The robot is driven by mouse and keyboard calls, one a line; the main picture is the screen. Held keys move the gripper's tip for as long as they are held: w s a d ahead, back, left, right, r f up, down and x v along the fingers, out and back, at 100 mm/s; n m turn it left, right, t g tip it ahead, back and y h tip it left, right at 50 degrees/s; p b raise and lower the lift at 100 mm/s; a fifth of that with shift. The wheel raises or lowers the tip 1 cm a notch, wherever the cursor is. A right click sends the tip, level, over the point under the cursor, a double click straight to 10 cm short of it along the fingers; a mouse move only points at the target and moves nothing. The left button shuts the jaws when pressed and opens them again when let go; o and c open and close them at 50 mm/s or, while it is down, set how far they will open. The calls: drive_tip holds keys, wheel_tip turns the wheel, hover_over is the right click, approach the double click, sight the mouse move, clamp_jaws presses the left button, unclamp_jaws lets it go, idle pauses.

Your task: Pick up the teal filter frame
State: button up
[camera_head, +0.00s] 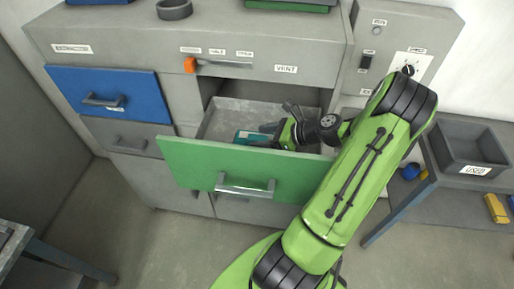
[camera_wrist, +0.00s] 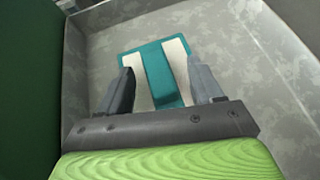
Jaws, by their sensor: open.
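The teal filter frame (camera_wrist: 155,62) lies flat on the floor of the open drawer in the wrist view, a teal piece with a middle bar and two pale panels. In the head view the teal filter frame (camera_head: 252,137) shows partly inside the drawer, left of my gripper. My gripper (camera_wrist: 160,82) is open in the wrist view, its two fingers spread on either side of the frame's middle bar, with nothing between them held. I cannot tell whether the fingertips touch the frame. In the head view my fingertips are hidden by the wrist.
The drawer with a green front (camera_head: 235,165) is pulled out, and its walls (camera_wrist: 262,45) surround my gripper. An orange lever (camera_head: 190,65) sits on the cabinet face. A grey bin (camera_head: 472,148) stands on the right bench.

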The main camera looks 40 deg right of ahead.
drive_tip(key=shift+s+r, duration=0.1)
drive_tip(key=shift+s, duration=0.05)
drive_tip(key=shift+c, duration=0.9)
clamp_jaws()
